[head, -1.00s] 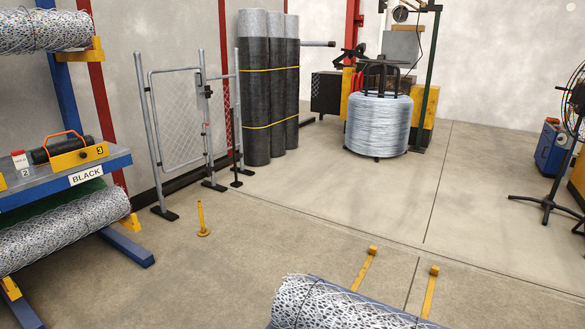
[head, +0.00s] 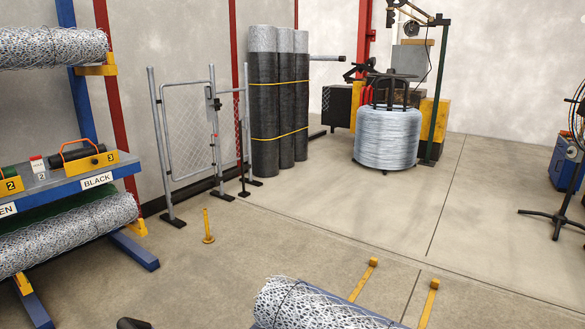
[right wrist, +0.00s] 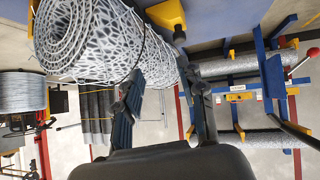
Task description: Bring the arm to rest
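My right gripper (right wrist: 165,105) shows in the right wrist view. A large roll of wire mesh (right wrist: 85,35) lies close beyond the fingers at the upper left of that view. Whether a finger touches the roll I cannot tell. In the head view a mesh roll (head: 315,308) lies at the bottom edge. My left gripper is not in view. A small dark shape at the bottom left of the head view is too cut off to identify.
A blue rack (head: 132,165) with mesh rolls stands at the left. A yellow post (head: 208,228) stands on the floor near a gate panel (head: 190,130). Dark upright rolls (head: 278,110) and a wire coil (head: 388,140) stand behind. The middle floor is clear.

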